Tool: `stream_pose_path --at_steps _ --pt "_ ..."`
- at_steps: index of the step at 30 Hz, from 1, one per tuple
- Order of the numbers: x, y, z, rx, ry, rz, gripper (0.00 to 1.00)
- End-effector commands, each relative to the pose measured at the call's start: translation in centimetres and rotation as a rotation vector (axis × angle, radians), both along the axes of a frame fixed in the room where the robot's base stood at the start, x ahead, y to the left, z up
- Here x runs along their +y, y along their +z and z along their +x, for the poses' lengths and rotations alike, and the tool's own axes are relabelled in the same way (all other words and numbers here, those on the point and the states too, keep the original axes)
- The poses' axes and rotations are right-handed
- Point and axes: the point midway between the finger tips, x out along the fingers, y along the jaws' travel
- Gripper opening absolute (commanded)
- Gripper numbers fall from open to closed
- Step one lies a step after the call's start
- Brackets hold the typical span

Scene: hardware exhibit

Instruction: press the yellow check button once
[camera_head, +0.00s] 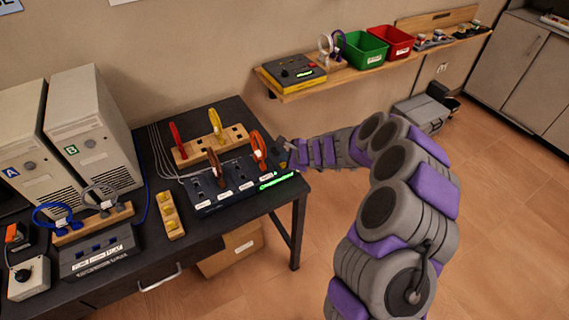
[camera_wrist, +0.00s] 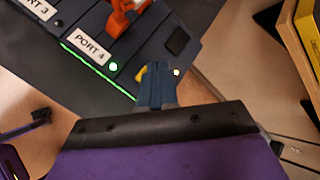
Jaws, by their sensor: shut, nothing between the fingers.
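The yellow check button (camera_wrist: 140,74) shows as a small yellow patch at the right end of the dark port panel (camera_wrist: 150,42) in the wrist view, mostly hidden by my fingers. My gripper (camera_wrist: 157,67) is shut and empty, its tips over the panel's right end right beside the button. I cannot tell whether they touch it. In the head view my gripper (camera_head: 284,150) is at the right end of the panel (camera_head: 206,208), and I cannot make out the button there. Green lettering (camera_head: 277,180) glows on the panel's front edge.
An orange plug (camera_wrist: 122,16) stands in the panel close to my fingers, above the PORT 4 label (camera_wrist: 92,47), with a lit green lamp (camera_wrist: 113,66). A rack with red and yellow clips (camera_head: 238,133) stands behind. A wall shelf (camera_head: 305,88) holds bins. Floor is open to the right.

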Motion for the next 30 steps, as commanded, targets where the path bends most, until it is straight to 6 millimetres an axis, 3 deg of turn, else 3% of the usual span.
stream_pose_path --at_steps 5,21,30 --pt "0.0 0.3 0.0 0.0 0.0 0.0 0.0" --pt "0.0 5.0 0.0 0.0 0.0 0.0 0.0" --pt "0.0 5.0 0.0 0.0 0.0 0.0 0.0"
